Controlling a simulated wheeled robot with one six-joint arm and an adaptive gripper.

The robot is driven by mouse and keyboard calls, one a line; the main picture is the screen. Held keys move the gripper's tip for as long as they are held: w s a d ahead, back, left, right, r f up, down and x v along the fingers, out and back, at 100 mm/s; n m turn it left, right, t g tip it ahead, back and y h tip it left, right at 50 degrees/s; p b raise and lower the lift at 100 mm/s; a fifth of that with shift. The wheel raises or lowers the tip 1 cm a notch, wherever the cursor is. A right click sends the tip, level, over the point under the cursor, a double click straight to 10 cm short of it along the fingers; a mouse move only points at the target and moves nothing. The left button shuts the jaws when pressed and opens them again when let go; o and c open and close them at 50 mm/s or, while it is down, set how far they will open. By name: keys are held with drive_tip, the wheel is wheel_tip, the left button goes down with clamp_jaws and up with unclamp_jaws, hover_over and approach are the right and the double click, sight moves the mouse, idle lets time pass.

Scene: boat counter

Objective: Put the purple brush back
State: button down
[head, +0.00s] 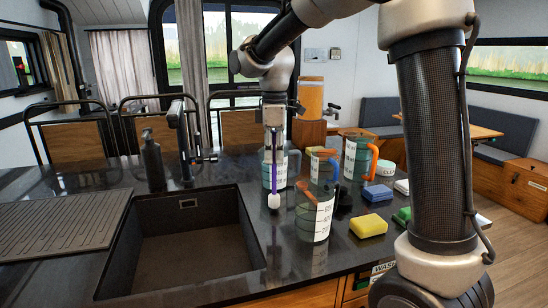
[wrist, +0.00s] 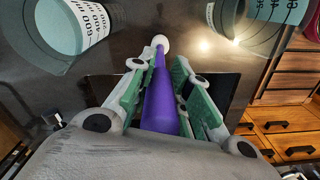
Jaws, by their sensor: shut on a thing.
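The purple brush (wrist: 160,103) has a long purple handle and a round white head. My gripper (wrist: 157,88) is shut on its handle in the wrist view. In the head view the brush (head: 273,180) hangs upright, head down, above the dark counter beside the sink's right edge. My gripper (head: 274,118) is above it, held over the counter. Which object is the brush's holder I cannot tell.
Several measuring jugs stand right of the brush, among them a front jug (head: 315,215) and an orange-handled jug (head: 357,155). A yellow sponge (head: 368,225) lies beside them. The sink (head: 185,250) is left; a dark soap bottle (head: 152,160) stands behind it.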

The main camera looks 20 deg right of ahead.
drive_tip(key=shift+f, duration=0.6)
drive_tip(key=c, duration=1.3)
unclamp_jaws()
drive_tip(key=shift+c, duration=0.2)
